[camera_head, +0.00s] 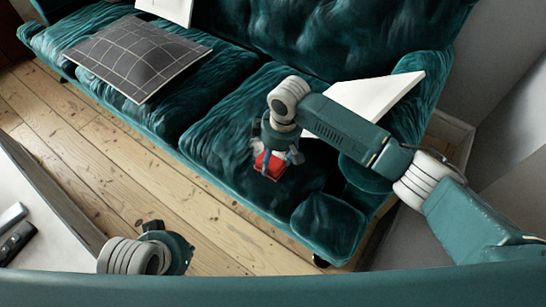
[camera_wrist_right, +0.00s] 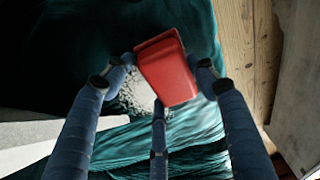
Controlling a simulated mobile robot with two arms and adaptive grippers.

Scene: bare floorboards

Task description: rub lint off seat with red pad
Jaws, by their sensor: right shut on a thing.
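The red pad (camera_head: 269,166) is held in my right gripper (camera_head: 277,152) over the right seat cushion of the teal velvet sofa (camera_head: 222,125). In the right wrist view the pad (camera_wrist_right: 168,72) sits between the fingers, slightly tilted. A pale grey, speckled patch that looks like lint (camera_wrist_right: 135,94) lies on the seat beside and partly behind the pad. Whether the pad touches the cushion is unclear. My left gripper (camera_head: 172,248) is low at the left, apart from the sofa; its fingers are not clearly seen.
A dark checked cushion (camera_head: 137,56) lies on the left seat. A white cushion (camera_head: 375,100) leans at the right armrest, behind my right arm. A white table (camera_head: 40,235) with small dark objects stands at lower left. Bare floorboards (camera_head: 100,130) lie between.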

